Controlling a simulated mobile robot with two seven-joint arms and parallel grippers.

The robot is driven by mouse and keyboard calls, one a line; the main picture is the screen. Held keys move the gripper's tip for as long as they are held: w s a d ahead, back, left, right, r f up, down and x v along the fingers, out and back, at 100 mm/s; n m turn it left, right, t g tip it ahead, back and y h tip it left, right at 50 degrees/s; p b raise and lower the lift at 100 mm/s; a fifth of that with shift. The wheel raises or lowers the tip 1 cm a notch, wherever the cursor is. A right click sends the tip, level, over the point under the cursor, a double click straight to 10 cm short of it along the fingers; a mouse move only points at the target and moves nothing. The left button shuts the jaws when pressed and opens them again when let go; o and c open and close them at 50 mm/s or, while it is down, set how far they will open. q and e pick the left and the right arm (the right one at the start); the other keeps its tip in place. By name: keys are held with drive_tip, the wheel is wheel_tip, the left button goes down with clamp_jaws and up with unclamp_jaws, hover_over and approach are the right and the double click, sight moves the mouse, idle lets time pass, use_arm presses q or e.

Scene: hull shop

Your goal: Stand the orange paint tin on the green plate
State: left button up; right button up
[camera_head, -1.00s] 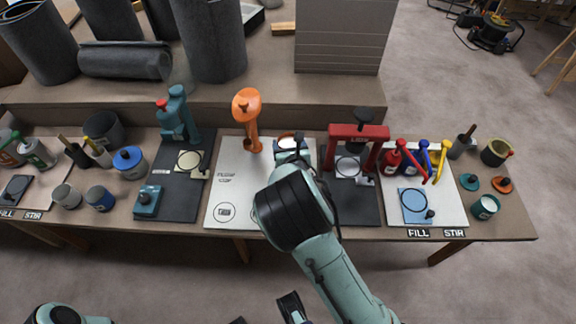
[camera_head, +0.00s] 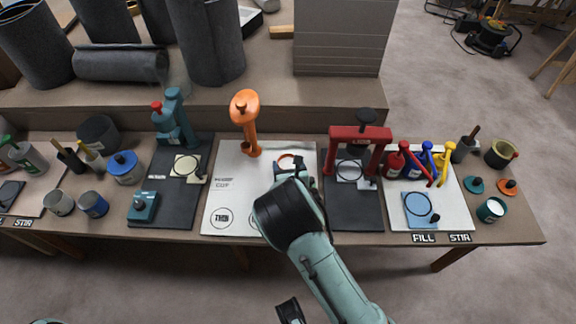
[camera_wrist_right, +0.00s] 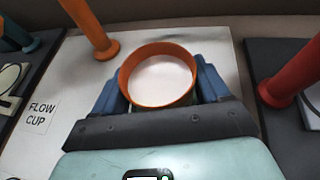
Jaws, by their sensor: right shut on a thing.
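The orange paint tin (camera_wrist_right: 160,76) is between the fingers of my right gripper in the right wrist view. It is upright with its round top facing the camera, pale inside. My right gripper (camera_wrist_right: 160,88) is shut on it, a blue-grey finger on each side. In the head view the tin's orange rim (camera_head: 287,158) shows above my right gripper (camera_head: 290,168), over the white board. I cannot tell whether its base touches the board. I cannot pick out a green plate with certainty; my right arm hides part of the board.
An orange stand (camera_head: 246,122) rises left of the tin, and a red press (camera_head: 360,138) stands to its right. The white board (camera_head: 232,190) carries printed circles. Several tins, tools and a blue plate (camera_head: 419,209) fill the rest of the bench.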

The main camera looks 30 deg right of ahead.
drive_tip(key=o, duration=1.2)
drive_tip(key=shift+f, duration=0.1)
drive_tip(key=shift+s+a+r, duration=0.15)
drive_tip(key=shift+s+r, duration=0.15)
drive_tip(key=p+v, duration=0.2)
drive_tip(key=v, duration=0.3)
drive_tip(key=shift+a+r, duration=0.1)
drive_tip(key=shift+r, duration=0.05)
use_arm(q)
drive_tip(key=shift+g, duration=0.6)
drive_tip(key=s+r, duration=0.1)
drive_tip(key=s+d+r+p, duration=0.1)
drive_tip(key=s+r, duration=0.1)
drive_tip(key=shift+r, duration=0.25)
use_arm(e)
drive_tip(key=v, duration=0.6)
drive_tip(key=shift+s, duration=0.2)
